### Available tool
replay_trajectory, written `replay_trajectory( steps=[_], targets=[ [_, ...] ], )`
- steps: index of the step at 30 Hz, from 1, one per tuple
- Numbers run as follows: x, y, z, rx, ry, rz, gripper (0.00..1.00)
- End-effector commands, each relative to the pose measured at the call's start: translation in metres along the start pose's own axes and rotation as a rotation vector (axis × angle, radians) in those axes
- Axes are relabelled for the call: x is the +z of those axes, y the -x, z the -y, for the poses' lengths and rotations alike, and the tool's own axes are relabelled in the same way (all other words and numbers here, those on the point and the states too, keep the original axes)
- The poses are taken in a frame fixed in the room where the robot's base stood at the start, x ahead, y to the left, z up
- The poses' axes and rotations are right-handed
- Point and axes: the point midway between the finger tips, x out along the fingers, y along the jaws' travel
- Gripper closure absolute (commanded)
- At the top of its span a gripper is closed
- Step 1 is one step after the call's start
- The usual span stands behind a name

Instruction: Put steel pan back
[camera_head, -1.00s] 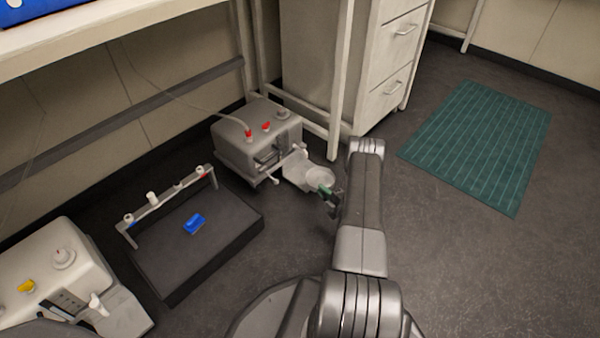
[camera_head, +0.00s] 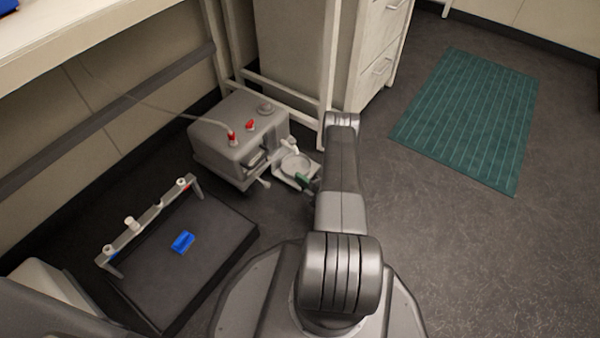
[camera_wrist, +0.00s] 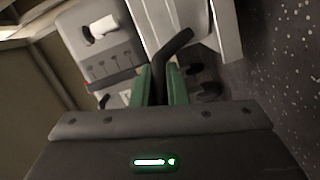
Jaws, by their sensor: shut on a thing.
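The steel pan (camera_head: 295,164) is a pale round shallow dish in the head view. It appears over the light platform (camera_head: 281,176) at the front of the grey machine (camera_head: 235,135). I cannot tell whether it rests on the platform or hangs just above it. My gripper (camera_head: 304,181) has green fingers and is at the pan's near right side, partly hidden by my arm. In the wrist view the green fingers are shut on a dark bent handle (camera_wrist: 174,52). The pan's bowl is not clearly seen there.
A white table leg (camera_head: 327,95) and a drawer cabinet (camera_head: 375,65) stand close behind the arm. A black shaker platform (camera_head: 205,265) with a blue piece (camera_head: 182,241) and a rail of vials (camera_head: 150,217) lies at the left. Open floor and a green mat (camera_head: 470,118) are at the right.

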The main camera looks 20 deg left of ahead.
Motion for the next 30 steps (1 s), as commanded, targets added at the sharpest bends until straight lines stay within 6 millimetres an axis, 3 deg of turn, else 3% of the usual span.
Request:
replay_trajectory(
  steps=[11,12,15,25,30],
  targets=[
    [-0.002,0.003,0.006,0.001,0.001,-0.001,1.00],
    [-0.002,0.003,0.006,0.000,0.000,0.000,0.81],
    [-0.002,0.003,0.006,0.000,0.000,0.000,0.65],
    [-0.002,0.003,0.003,0.000,0.001,0.000,0.65],
    [-0.002,0.022,0.002,-0.001,-0.001,0.004,0.65]
  ],
)
